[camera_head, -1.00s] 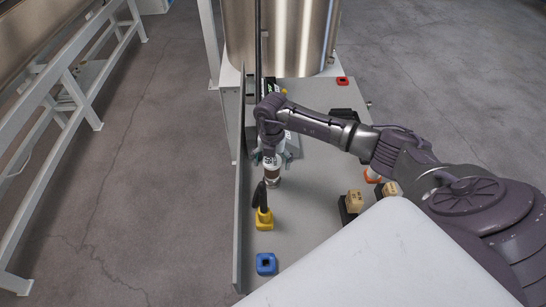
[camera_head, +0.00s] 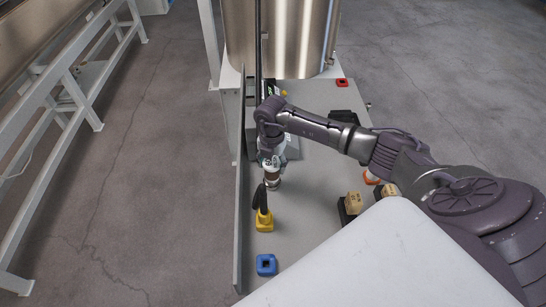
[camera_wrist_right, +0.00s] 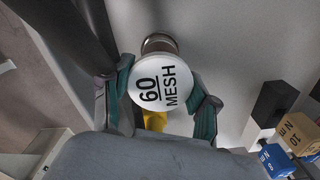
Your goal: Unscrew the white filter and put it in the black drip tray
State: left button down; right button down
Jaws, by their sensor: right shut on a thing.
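The white filter (camera_wrist_right: 165,80) faces the right wrist camera with its round white end, marked "60 MESH". A metal fitting (camera_wrist_right: 160,43) shows just beyond it. My right gripper (camera_wrist_right: 164,98) is shut on the filter, one teal finger on each side. In the head view my right gripper (camera_head: 271,155) points down at the filter (camera_head: 270,163), above the metal fitting (camera_head: 272,182). The filter is partly hidden there by the gripper. I cannot tell which dark thing is the black drip tray. My left gripper is not in view.
A yellow block (camera_head: 264,220) with a black handle stands close in front of the fitting. A blue block (camera_head: 266,264) lies nearer. Beige blocks (camera_head: 354,201) stand at the right. A grey upright panel (camera_head: 241,190) borders the left, and a steel tank (camera_head: 280,40) stands behind.

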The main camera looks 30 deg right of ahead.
jog(key=shift+f+n+b, duration=0.1)
jog(key=shift+n+b, duration=0.3)
jog(key=shift+n, duration=0.1)
jog(key=n+b, duration=0.4)
jog(key=n, duration=0.3)
jog(key=shift+f, duration=0.15)
jog(key=n+b, duration=0.1)
jog(key=n, duration=0.2)
jog(key=shift+r+n, duration=0.25)
jog(key=shift+n, duration=0.15)
